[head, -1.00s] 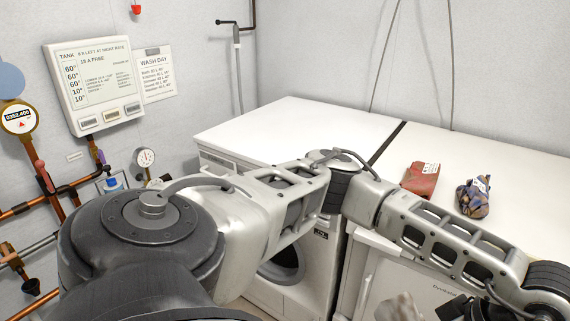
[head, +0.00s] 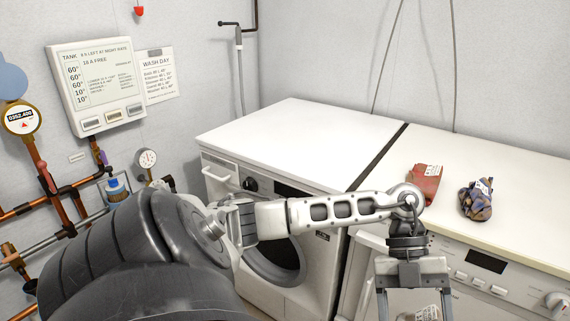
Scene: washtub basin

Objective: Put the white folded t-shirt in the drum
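The washing machine's drum opening (head: 275,262) shows as a dark round hole in the front of the left machine, partly covered by my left arm. My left gripper (head: 415,305) points down in front of the right machine, its two fingers spread wide and their tips cut off by the bottom edge. A small pale thing (head: 428,313) shows between and beyond the fingers at the bottom edge; I cannot tell whether it is the white folded t-shirt. No other white folded cloth is in view. My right gripper is out of view.
A red folded cloth (head: 425,184) with a white label and a dark patterned bundle (head: 476,200) lie on the right machine's white top (head: 520,205). The left machine's top (head: 300,140) is clear. Pipes and gauges (head: 22,119) line the left wall.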

